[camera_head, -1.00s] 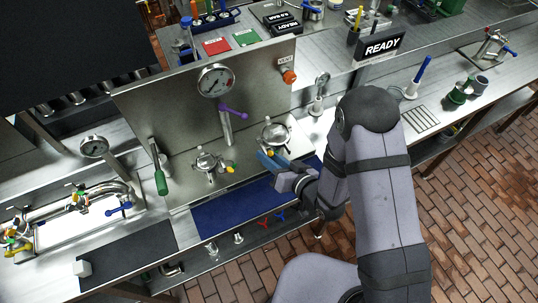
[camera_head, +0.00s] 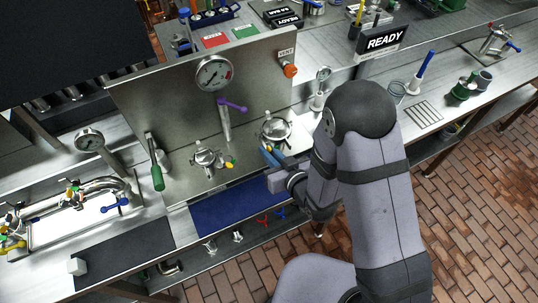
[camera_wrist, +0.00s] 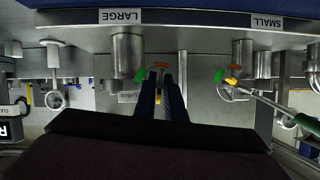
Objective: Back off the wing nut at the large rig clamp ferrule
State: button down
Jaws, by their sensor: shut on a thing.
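The large rig clamp ferrule (camera_head: 275,129) stands at the right on the steel rig panel. In the wrist view, its thick pipe (camera_wrist: 127,60) is under the LARGE label. My gripper (camera_head: 268,152) reaches in from the lower right, its blue fingers at the near side of this clamp. In the wrist view, my gripper (camera_wrist: 160,76) is shut on the wing nut, which the fingers mostly hide. An orange-red arc and a green tip show around the fingertips. The small clamp (camera_head: 206,158), with a yellow wing nut (camera_head: 229,164), stands to the left.
A gauge (camera_head: 213,73) and a purple-handled valve (camera_head: 232,104) are on the panel behind. A blue mat (camera_head: 225,208) lies in front. My arm covers the bench right of the clamp.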

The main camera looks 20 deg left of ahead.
jog(key=shift+n, duration=0.5)
jog(key=c, duration=1.9)
grip_release()
jog(key=shift+c, duration=0.2)
jog(key=shift+d+r+m, duration=0.1)
jog(key=shift+r+m, duration=0.05)
jog(key=shift+m, duration=0.15)
